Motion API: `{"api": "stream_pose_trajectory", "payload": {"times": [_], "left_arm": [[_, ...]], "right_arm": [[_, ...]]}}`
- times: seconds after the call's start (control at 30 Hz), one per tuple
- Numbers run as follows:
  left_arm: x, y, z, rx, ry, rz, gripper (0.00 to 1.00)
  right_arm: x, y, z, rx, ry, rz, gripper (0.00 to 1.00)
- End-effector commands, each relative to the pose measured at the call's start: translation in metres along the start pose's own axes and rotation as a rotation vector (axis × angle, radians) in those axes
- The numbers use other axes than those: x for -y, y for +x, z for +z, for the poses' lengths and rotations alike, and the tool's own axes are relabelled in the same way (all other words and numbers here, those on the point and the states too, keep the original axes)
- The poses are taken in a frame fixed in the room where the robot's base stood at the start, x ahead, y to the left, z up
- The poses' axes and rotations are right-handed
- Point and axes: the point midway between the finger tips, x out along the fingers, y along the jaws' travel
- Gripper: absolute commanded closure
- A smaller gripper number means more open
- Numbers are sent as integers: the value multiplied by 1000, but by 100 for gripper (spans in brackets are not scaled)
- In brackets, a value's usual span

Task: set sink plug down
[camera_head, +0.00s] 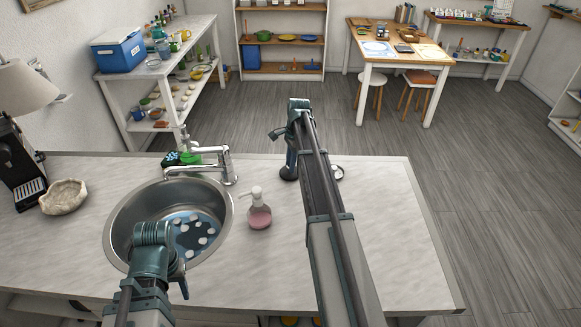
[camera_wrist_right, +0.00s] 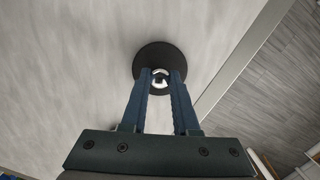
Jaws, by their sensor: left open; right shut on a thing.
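The sink plug is a black round disc with a shiny metal knob, seen in the right wrist view (camera_wrist_right: 160,58). My right gripper (camera_wrist_right: 160,76) is shut on its knob. In the head view the plug (camera_head: 288,174) shows as a dark disc under my right gripper (camera_head: 291,160), over the counter right of the sink. It is at or close to the counter surface; I cannot tell whether it touches. My left gripper (camera_head: 182,284) is open and empty over the sink's near edge, its fingers partly hidden by its wrist.
The round steel sink (camera_head: 118,228) holds several pale pieces in water. A tap (camera_head: 226,165) and pink soap bottle (camera_head: 259,214) stand between sink and right arm. A small round item (camera_head: 338,172) lies just right of my right arm. The counter's right part (camera_head: 395,225) is clear.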

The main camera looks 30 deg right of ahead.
Motion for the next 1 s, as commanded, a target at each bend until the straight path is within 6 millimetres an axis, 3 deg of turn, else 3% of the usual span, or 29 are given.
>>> {"api": "stream_pose_trajectory", "payload": {"times": [0.27,0.3,0.43,0.77,1.0], "left_arm": [[0,4,0,0,0,0,50],[0,2,0,0,0,0,50],[0,2,0,0,0,0,50],[0,1,0,0,0,0,50],[1,-12,1,0,0,0,50]], "right_arm": [[0,4,0,0,0,0,100],[0,2,0,0,0,0,64],[0,2,0,0,0,0,42],[0,1,0,0,0,0,42],[0,-12,0,0,0,0,42]]}}
